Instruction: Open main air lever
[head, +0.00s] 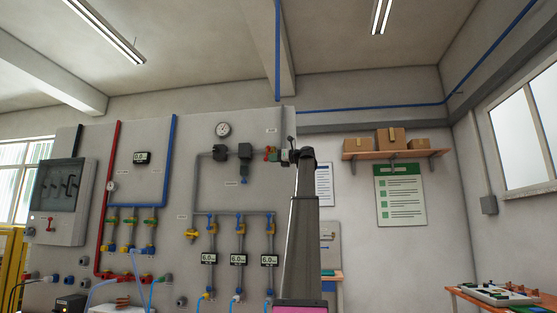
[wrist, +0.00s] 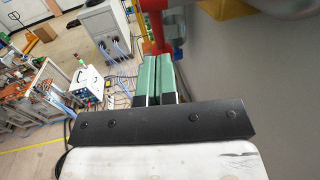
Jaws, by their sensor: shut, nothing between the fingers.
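The red lever (head: 267,153) is at the upper right of the grey wall panel, on the grey pipe to the right of the dark regulator blocks. In the wrist view, the red lever (wrist: 156,32) stands just beyond my fingertips. My gripper (head: 273,154) is at the lever's right side in the head view. In the wrist view, the green fingers of my gripper (wrist: 155,62) lie side by side, shut and empty. I cannot tell whether they touch the lever. The valve body is mostly hidden.
The grey panel (wrist: 270,60) fills the right of the wrist view, close beside my fingers. A pressure gauge (head: 222,129) and regulator blocks (head: 245,151) are left of the lever. A shelf with boxes (head: 397,154) hangs at the right. Open floor (wrist: 40,130) shows far below.

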